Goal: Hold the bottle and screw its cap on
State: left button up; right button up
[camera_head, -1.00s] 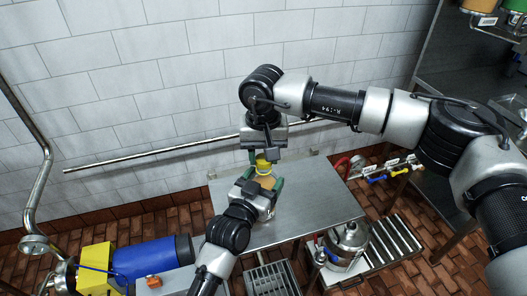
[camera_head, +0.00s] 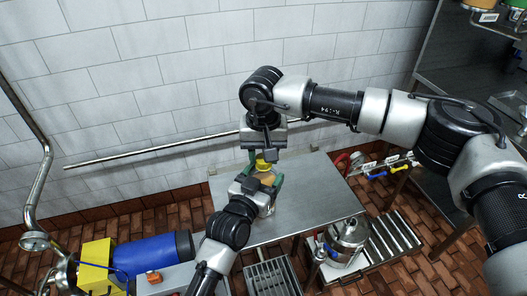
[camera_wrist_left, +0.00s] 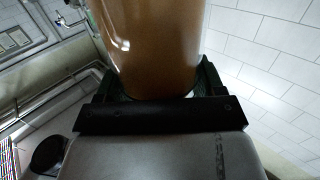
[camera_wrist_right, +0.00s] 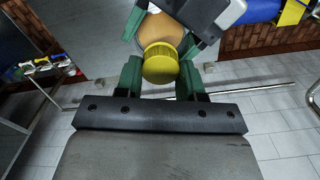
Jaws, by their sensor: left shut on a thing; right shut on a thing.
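The brown bottle (camera_head: 267,178) is held over the steel table (camera_head: 312,205) by my left gripper (camera_head: 263,186), whose green fingers close on its sides. In the left wrist view the bottle (camera_wrist_left: 152,45) fills the top middle between the fingers. The yellow cap (camera_head: 263,164) is at the bottle's top, with my right gripper (camera_head: 265,155) right above it. In the right wrist view the ribbed yellow cap (camera_wrist_right: 160,63) sits between the green fingers of my right gripper, in front of the bottle (camera_wrist_right: 160,30). I cannot tell how tightly the cap is seated.
A steel pot (camera_head: 346,233) stands at the right of the table on a lower rack. A blue cylinder with a yellow block (camera_head: 97,262) lies at lower left. A horizontal pipe (camera_head: 150,153) runs along the tiled wall. Valves with coloured handles (camera_head: 378,173) are at the right.

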jog(key=m, duration=0.5)
jog(key=shift+d, duration=0.1)
jog(key=m, duration=0.4)
jog(key=shift+d+m, duration=0.1)
jog(key=shift+m, duration=0.3)
jog(key=m, duration=0.4)
jog(key=shift+s+m, duration=0.1)
jog(key=shift+m, duration=0.2)
jog(key=m, duration=0.4)
jog(key=shift+s, duration=0.1)
jog(key=m, duration=0.4)
jog(key=shift+m, duration=0.4)
jog(key=m, duration=0.4)
jog(key=shift+s+m, duration=0.15)
jog(key=shift+m, duration=0.15)
jog(key=m, duration=0.7)
jog(key=shift+m, duration=0.3)
jog(key=o, duration=1)
jog(key=shift+c, duration=0.2)
